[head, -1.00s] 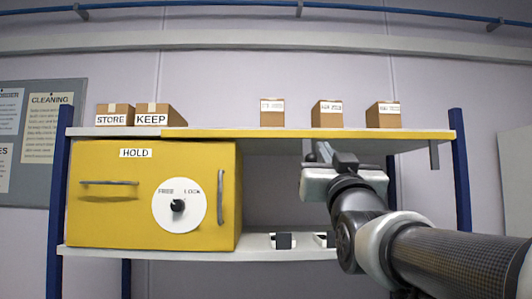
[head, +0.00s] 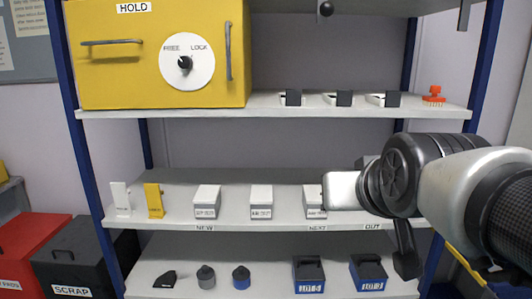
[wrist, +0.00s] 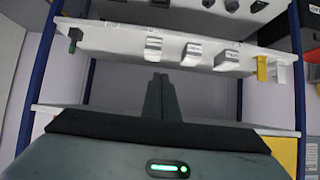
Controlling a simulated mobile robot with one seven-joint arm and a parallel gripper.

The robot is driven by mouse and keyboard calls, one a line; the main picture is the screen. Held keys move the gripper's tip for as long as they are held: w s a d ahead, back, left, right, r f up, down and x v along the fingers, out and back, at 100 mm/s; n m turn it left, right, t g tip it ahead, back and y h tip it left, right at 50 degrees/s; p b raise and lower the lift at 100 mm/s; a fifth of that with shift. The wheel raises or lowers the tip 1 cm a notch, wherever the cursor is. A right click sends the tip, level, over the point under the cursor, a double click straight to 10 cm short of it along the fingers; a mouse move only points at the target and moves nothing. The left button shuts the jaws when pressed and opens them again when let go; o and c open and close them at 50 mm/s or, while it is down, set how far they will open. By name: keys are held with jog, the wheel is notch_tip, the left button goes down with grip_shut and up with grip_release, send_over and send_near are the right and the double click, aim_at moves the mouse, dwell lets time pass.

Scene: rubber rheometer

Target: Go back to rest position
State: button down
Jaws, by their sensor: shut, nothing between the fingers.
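My gripper (wrist: 158,84) is shut and empty. In the wrist view its two dark fingers lie together in front of a pale wall and hold nothing. In the head view my arm reaches in from the right, in front of the right part of the middle shelf, and the fingertips cannot be made out clearly there. The hand covers part of the rightmost white box (head: 313,197) on that shelf.
A shelving rack holds a yellow HOLD cabinet (head: 125,65) with a FREE/LOCK dial (head: 187,75), several white boxes, and blue LOT bins (head: 368,273) below. A red bin (head: 32,248) and a black SCRAP bin (head: 75,255) stand left. Blue posts (head: 487,60) bound the rack.

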jog(key=s+f+g, duration=0.5)
jog(key=s+f, duration=0.6)
jog(key=s, duration=0.1)
notch_tip(320, 180, up, 14)
jog(key=p, duration=1.4)
jog(key=shift+s+d, duration=0.15)
jog(key=shift+s, duration=0.1)
